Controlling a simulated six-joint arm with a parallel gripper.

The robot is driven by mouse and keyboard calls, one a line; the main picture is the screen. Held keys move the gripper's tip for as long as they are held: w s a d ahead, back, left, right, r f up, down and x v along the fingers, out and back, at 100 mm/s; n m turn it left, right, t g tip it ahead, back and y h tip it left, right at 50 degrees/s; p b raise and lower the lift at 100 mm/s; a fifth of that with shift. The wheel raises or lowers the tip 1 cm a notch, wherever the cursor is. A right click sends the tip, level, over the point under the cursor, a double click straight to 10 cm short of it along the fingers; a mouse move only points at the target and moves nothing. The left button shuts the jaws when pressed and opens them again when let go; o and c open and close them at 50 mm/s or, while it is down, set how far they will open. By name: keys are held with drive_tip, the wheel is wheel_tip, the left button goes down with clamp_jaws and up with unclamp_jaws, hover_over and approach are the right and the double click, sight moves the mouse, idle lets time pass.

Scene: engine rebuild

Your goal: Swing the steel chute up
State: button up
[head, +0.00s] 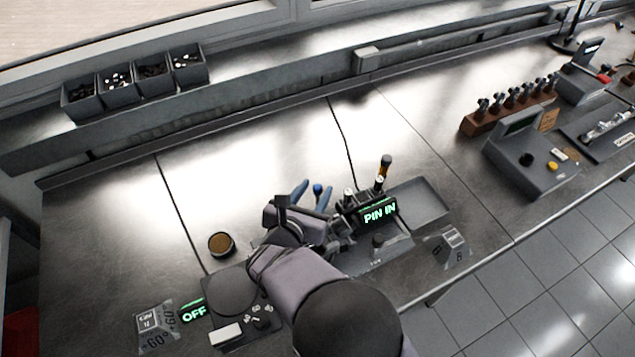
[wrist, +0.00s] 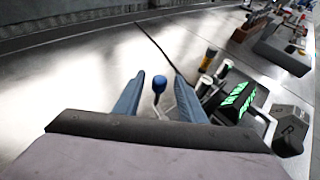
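My gripper (head: 312,195) is open, its two blue fingers spread over the bench. In the wrist view, a blue ball knob (wrist: 159,85) on a thin stem stands between the fingertips (wrist: 158,98), with a gap on both sides. The knob also shows in the head view (head: 317,188). A steel piece shows between the fingers below the knob; whether it is the chute, I cannot tell. My arm and gripper hide much of the fixture there. A fixture with a green "PIN IN" display (head: 380,211) stands just right of my gripper.
A yellow-and-black handle (head: 385,163) stands upright behind the display. A shallow grey tray (head: 418,203) lies to its right. A round brown-topped tin (head: 221,243) and a green "OFF" display (head: 193,312) are to the left. The bench behind my gripper is clear.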

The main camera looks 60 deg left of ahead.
drive_tip(key=shift+p+x, duration=0.35)
drive_tip(key=shift+x, duration=0.85)
clamp_jaws()
